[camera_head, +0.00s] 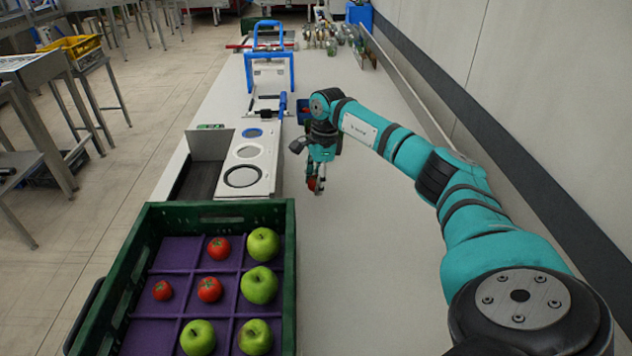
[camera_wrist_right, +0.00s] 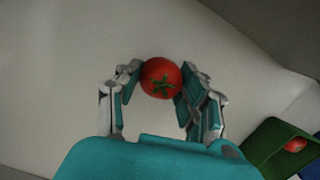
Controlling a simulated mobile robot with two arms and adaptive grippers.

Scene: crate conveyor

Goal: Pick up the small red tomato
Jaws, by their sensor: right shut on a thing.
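My right gripper (camera_head: 316,186) is over the white counter, right of the device with round openings. In the right wrist view my right gripper (camera_wrist_right: 157,85) is shut on a small red tomato (camera_wrist_right: 161,78) with a green stem, one finger on each side. In the head view only a bit of this tomato (camera_head: 312,184) shows between the fingers. Other red tomatoes, one at the back (camera_head: 219,248), one in the middle (camera_head: 210,289) and a smaller one at the left (camera_head: 162,290), lie in the green crate (camera_head: 215,211). My left gripper is not in view.
Several green apples (camera_head: 259,285) share the crate's purple divided insert. The white device (camera_head: 248,153) with round openings stands behind the crate. A blue-handled frame (camera_head: 268,68) and glassware (camera_head: 330,38) stand farther back. The white counter (camera_head: 365,270) right of the crate is clear.

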